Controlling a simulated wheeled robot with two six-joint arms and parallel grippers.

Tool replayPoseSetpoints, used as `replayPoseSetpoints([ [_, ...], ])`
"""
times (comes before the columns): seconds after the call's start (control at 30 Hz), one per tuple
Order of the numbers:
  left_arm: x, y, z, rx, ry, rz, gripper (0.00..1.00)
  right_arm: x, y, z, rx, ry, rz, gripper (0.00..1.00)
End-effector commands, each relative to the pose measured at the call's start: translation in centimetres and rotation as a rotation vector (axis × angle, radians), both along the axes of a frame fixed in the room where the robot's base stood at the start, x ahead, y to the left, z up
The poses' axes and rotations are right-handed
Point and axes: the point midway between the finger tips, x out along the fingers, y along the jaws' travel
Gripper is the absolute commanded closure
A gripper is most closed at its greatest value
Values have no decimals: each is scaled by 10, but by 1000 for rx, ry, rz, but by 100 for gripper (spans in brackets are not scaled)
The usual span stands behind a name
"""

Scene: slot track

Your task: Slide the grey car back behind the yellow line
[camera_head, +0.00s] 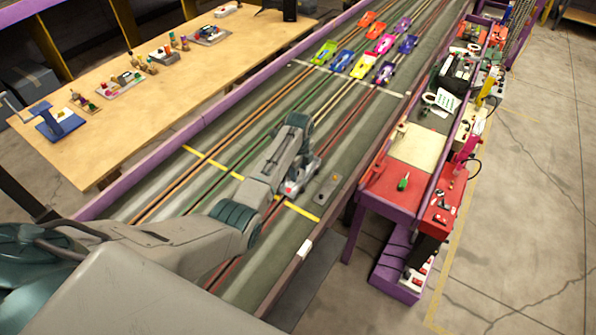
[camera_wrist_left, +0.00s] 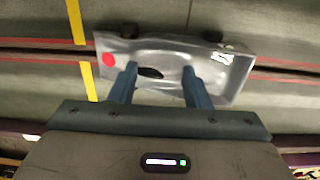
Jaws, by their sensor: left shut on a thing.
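The grey car (camera_head: 291,188) sits on the track (camera_head: 262,118) just on the far side of the yellow line (camera_head: 231,173), largely covered by my left arm. In the left wrist view the silvery grey car (camera_wrist_left: 222,75) has a red dot near its left end. That end is close beside the yellow line (camera_wrist_left: 76,22), with only a small gap. My left gripper (camera_wrist_left: 159,73) is shut on the car, its two blue fingers against the body. In the head view the gripper (camera_head: 303,172) is over the car. My right gripper is out of view.
Several coloured cars (camera_head: 362,65) stand farther up the track, beyond a white line (camera_head: 345,78). A wooden table (camera_head: 190,85) runs along the left. A red bench (camera_head: 400,185) with tools stands at the right.

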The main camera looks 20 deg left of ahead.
Motion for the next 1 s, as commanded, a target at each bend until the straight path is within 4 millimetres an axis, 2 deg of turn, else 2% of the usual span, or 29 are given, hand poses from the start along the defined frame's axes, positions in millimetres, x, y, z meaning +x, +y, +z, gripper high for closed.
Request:
replayPoseSetpoints([
  [0.03, 0, 0, 0, 0, 0, 0, 55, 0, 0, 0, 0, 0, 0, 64],
  [0.13, 0, 0, 0, 0, 0, 0, 35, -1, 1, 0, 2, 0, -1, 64],
  [0.17, 0, 0, 0, 0, 0, 0, 31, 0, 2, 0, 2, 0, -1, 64],
  [0.43, 0, 0, 1, 0, 0, 0, 31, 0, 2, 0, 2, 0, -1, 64],
  [0.53, 0, 0, 6, 0, -2, 0, 31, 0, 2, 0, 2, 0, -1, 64],
  [0.67, 1, 0, 26, 0, -5, 0, 31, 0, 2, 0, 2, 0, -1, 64],
  [1.0, 1, 0, 96, 0, -4, 0, 31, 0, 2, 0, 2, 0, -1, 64],
])
